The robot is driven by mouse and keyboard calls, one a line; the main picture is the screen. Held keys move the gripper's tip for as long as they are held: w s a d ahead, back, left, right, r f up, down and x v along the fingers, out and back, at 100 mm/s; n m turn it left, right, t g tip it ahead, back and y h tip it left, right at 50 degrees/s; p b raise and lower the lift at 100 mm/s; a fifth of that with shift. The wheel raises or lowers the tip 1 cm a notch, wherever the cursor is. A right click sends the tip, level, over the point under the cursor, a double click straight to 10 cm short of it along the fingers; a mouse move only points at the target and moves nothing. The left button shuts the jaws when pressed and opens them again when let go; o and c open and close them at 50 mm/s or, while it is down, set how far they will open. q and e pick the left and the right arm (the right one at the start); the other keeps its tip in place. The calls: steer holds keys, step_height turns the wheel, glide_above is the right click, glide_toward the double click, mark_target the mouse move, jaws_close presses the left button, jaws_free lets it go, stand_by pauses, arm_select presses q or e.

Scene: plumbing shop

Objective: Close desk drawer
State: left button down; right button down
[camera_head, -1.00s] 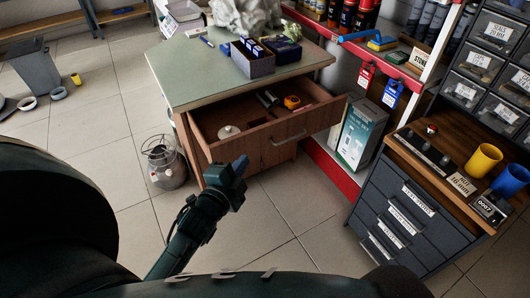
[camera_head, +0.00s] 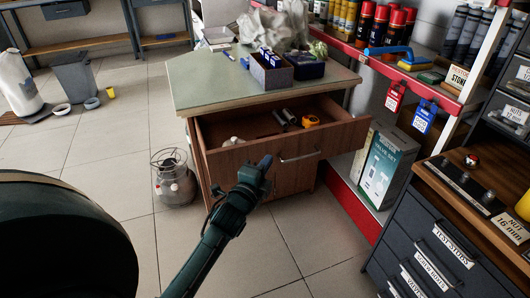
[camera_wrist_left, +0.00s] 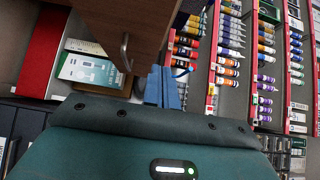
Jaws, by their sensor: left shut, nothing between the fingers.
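The desk (camera_head: 185,88) has a grey-green top and a wooden front. Its top drawer (camera_head: 240,166) is pulled out, with a metal bar handle (camera_head: 300,158) on its front. Inside lie a dark tool, an orange tape measure (camera_head: 311,121) and a pale round item. My left gripper (camera_head: 266,164) is shut and empty, just in front of the drawer front, left of the handle; whether it touches is unclear. In the left wrist view its blue fingers (camera_wrist_left: 163,86) are together near the drawer front and the handle (camera_wrist_left: 125,52). My right gripper is not in view.
Boxes (camera_head: 272,75) and a crumpled cloth sit on the desk. A red-edged shelf (camera_head: 405,75) and a dark drawer cabinet (camera_head: 425,235) stand at right. The floor before the desk is clear.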

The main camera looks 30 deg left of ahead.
mark_target(270, 141)
arm_select(q)
steer(key=w+a, duration=0.1)
steer(key=w, duration=0.2)
steer(key=w+a+b, duration=0.1)
steer(key=shift+w+a, duration=0.35)
steer(key=shift+w, duration=0.05)
steer(key=shift+w+a, duration=0.3)
steer(key=shift+a, duration=0.1)
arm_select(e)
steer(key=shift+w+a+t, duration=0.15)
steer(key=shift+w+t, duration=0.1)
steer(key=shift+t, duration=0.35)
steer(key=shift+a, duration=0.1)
